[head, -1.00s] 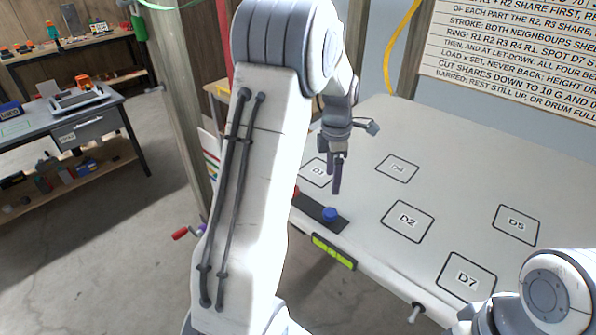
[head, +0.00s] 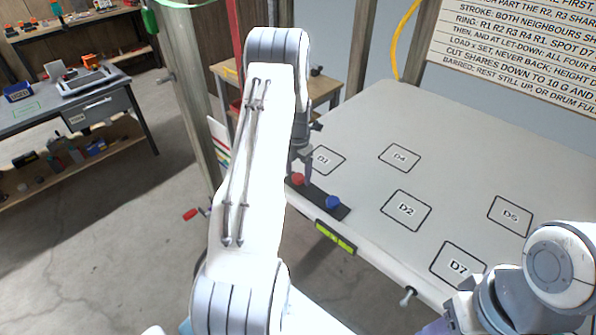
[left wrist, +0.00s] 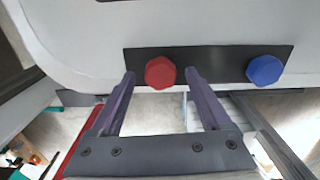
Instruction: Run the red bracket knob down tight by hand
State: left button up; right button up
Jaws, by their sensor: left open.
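The red bracket knob (head: 297,179) sits on a dark bracket strip (head: 318,197) at the near left edge of the white table. In the left wrist view the red knob (left wrist: 160,72) lies between the tips of my open left gripper (left wrist: 159,76), with a gap on each side. In the head view my left gripper (head: 300,165) points down at the knob, partly hidden by my arm. A blue knob (head: 333,202) is on the same strip to the right. My right arm shows at the lower right, but its gripper cannot be made out.
The white table top (head: 450,160) has outlined spots such as D2, D4, D5 and D7 and is otherwise clear. A yellow-green level (head: 335,237) is on its front edge. A wooden post (head: 185,80) stands left of my left arm. A text sign (head: 520,50) hangs behind.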

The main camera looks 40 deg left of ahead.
pick_arm(q)
jog(key=shift+f, duration=0.5)
grip_shut()
